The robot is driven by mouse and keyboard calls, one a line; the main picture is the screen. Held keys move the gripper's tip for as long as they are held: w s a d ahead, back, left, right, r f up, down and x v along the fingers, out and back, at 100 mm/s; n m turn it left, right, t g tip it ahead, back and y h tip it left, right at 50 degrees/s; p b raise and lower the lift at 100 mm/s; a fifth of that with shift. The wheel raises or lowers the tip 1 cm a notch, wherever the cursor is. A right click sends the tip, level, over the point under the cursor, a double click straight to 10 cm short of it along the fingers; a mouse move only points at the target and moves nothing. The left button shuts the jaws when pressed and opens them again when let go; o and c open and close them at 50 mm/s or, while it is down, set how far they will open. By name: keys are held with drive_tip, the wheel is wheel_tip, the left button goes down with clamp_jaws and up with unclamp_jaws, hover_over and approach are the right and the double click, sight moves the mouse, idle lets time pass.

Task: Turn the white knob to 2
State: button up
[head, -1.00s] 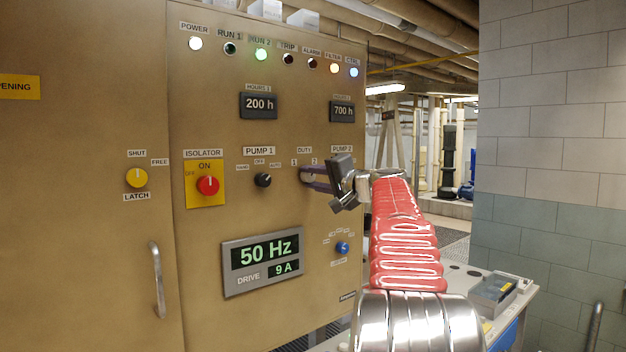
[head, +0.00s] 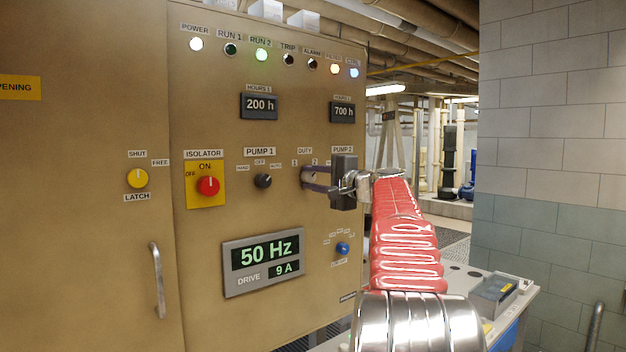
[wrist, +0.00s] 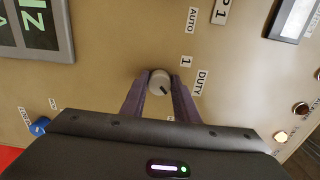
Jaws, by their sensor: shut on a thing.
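The white knob (wrist: 160,82) sits between the two purple fingers of my gripper (wrist: 159,85) in the wrist view, and the fingers are shut on it. Its dark pointer line points to the lower right in that view, on the side away from the "1" label (wrist: 186,61). The "2" mark is mostly hidden by a finger there. The gripper body stands upright there.
The black PUMP 1 knob (head: 263,181) and the red isolator knob (head: 208,186) are to the left on the same panel. A small blue knob (head: 342,249) is below my gripper. The drive display (head: 262,262) is at lower left.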

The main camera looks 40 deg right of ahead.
drive_tip(key=o, duration=0.8)
drive_tip(key=shift+d+f, duration=0.2)
drive_tip(key=shift+d, duration=0.05)
drive_tip(key=shift+o, duration=1.4)
drive_tip(key=shift+a+r, duration=0.1)
drive_tip(key=s+a, duration=0.1)
drive_tip(key=s, duration=1.2)
drive_tip(key=shift+s+a, duration=0.3)
drive_tip(key=shift+s, duration=0.1)
